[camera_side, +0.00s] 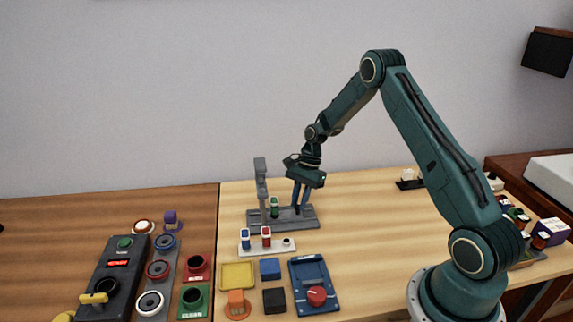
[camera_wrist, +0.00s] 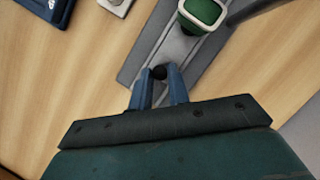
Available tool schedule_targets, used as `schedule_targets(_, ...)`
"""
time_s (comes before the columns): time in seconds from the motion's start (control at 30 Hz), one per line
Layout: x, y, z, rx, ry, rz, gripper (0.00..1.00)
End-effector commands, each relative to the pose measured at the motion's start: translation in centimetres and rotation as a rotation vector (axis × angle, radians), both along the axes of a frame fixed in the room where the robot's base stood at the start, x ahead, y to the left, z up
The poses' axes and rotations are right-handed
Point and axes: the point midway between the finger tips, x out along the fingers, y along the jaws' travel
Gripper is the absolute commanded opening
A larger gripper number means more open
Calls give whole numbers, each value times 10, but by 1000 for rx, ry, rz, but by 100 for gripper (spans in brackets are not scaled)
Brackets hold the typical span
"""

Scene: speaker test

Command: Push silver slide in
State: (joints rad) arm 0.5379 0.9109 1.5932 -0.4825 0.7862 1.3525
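The grey-silver fixture (camera_side: 283,224) lies on the light wooden table, with a tall grey upright at its left end. A green part (camera_side: 274,207) stands on it near the upright; it shows at the top of the wrist view (camera_wrist: 203,12). The silver slide appears to be the grey slotted strip (camera_wrist: 178,42) running along the fixture's base. My gripper (camera_side: 300,205) points down at the fixture's right end. In the wrist view its blue fingertips (camera_wrist: 159,72) close on both sides of a small dark knob (camera_wrist: 158,73). The knob's lower part is hidden.
In front of the fixture is a white strip (camera_side: 273,248) with blue and red parts. Nearer stand a yellow tray (camera_side: 238,275), small blocks and a blue box with a red knob (camera_side: 316,296).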

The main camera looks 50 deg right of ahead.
Motion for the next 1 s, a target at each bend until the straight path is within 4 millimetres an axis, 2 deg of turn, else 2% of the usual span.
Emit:
schedule_targets(0.17, 3, 3, 0, 0, -1, 2, 0)
schedule_targets(0.43, 26, 26, 1, 1, -3, 4, 0)
schedule_targets(0.73, 30, 30, 1, 2, -7, 4, 0)
schedule_targets(0.77, 30, 30, 1, 3, -7, 5, 21)
schedule_targets(0.83, 30, 30, 1, 2, -8, 4, 35)
schedule_targets(0.87, 30, 30, 1, 2, -7, 4, 39)
schedule_targets(1.0, 29, 29, 1, 1, -4, 3, 39)
